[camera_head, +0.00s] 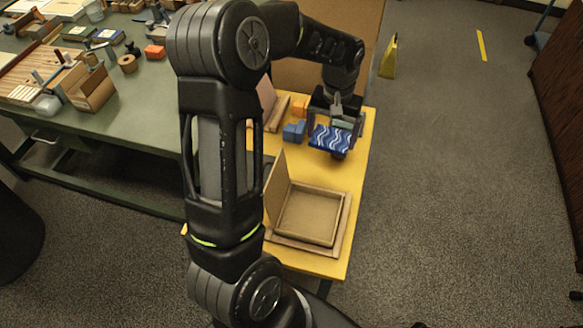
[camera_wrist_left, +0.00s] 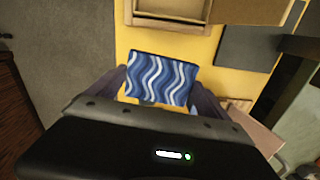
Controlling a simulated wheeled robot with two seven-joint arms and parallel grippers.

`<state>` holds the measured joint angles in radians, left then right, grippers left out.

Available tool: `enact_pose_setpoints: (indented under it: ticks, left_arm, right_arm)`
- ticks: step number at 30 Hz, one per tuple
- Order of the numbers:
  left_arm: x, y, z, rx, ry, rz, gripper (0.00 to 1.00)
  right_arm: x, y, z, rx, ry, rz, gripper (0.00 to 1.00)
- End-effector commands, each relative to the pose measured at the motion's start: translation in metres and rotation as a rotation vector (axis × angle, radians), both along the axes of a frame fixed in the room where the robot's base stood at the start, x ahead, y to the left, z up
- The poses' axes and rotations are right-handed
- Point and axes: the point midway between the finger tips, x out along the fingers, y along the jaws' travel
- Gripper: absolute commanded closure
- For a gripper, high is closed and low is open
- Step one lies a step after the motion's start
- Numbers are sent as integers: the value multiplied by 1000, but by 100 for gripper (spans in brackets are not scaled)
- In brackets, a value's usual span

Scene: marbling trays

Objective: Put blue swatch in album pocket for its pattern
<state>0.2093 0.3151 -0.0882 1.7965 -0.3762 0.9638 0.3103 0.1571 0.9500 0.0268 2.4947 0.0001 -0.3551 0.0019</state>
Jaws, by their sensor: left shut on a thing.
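The blue swatch (camera_head: 331,138) has wavy white and light-blue stripes. My left gripper (camera_head: 338,122) is shut on it and holds it over the far part of the yellow table. In the left wrist view the swatch (camera_wrist_left: 162,79) sits between the fingers of my left gripper (camera_wrist_left: 155,100), its striped face to the camera. A shallow open tan box with a raised lid (camera_head: 308,214) stands nearer on the table; it may be an album pocket. Its edge shows in the wrist view (camera_wrist_left: 172,10). My right gripper is not in view.
Blue blocks (camera_head: 293,131) and an orange block (camera_head: 299,107) stand left of the swatch. A second tan open piece (camera_head: 274,107) is at the back left. A green workbench (camera_head: 140,125) with tools is at left. Open carpet lies at right.

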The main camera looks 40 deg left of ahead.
Motion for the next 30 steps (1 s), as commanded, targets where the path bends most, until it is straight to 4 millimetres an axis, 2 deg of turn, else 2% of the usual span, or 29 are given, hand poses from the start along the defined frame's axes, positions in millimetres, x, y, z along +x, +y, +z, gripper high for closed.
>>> enact_pose_setpoints:
  ticks: [1, 3, 6, 17, 27, 30]
  left_arm:
    - [-8, 15, -11, 0, -1, 40, 50]
    - [-16, 28, -17, 1, -2, 79, 50]
    - [-22, 38, -20, 1, -3, 107, 50]
    - [-23, 39, -22, 2, 0, 109, 50]
    - [-23, 38, -75, 1, 1, 108, 50]
    - [-23, 39, -81, 2, -1, 109, 50]
  right_arm:
    - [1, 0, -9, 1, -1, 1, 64]
    - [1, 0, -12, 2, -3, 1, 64]
    - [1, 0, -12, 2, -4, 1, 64]
    - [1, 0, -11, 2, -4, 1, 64]
    - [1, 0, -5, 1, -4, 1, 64]
    - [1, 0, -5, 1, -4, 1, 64]
